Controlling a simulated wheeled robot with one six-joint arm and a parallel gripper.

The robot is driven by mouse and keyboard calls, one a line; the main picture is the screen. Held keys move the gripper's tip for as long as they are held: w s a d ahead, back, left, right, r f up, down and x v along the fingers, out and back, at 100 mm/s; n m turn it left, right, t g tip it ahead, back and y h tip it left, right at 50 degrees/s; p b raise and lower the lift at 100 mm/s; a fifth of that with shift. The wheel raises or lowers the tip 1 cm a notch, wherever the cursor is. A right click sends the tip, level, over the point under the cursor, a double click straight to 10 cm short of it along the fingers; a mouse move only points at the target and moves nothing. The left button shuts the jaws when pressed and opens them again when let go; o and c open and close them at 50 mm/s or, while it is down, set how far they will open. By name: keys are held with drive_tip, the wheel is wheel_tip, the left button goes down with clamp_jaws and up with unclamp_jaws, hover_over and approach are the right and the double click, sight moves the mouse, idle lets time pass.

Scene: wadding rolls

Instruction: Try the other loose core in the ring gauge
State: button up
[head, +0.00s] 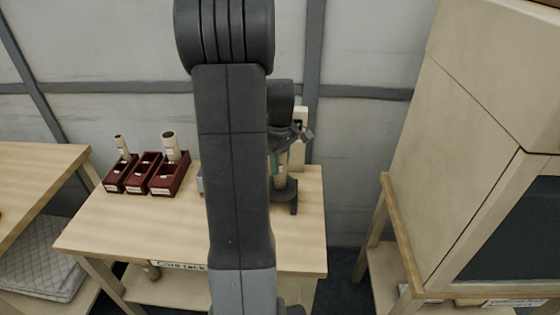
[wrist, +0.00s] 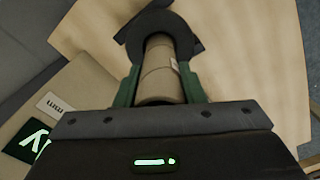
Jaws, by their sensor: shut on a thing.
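My gripper (wrist: 160,88) is shut on a tan cardboard core (wrist: 158,60), with one green finger on each side of it. In the head view the core (head: 280,179) hangs upright below my gripper (head: 283,160), at the right of the table. A dark ring gauge (wrist: 186,36) surrounds the core's far end in the wrist view; how deep the core sits cannot be told. The gauge (head: 284,192) also shows low around the core in the head view. A panel beside it shows a lit green tick (wrist: 34,143).
Dark red bins (head: 147,185) stand at the back left of the table (head: 130,227). A small core (head: 122,146) stands in the left bin and a wider one (head: 170,147) in the right. A pale cabinet (head: 450,130) is at the right. My arm hides the table's middle.

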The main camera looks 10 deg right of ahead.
drive_tip(key=shift+f+b, duration=0.85)
drive_tip(key=shift+f, duration=0.75)
idle(1.6)
idle(1.5)
drive_tip(key=o, duration=1.1)
drive_tip(key=shift+c, duration=0.2)
wheel_tip(320, 180, up, 14)
drive_tip(key=shift+f, duration=0.1)
wheel_tip(320, 180, down, 14)
drive_tip(key=shift+r, duration=0.2)
idle(0.3)
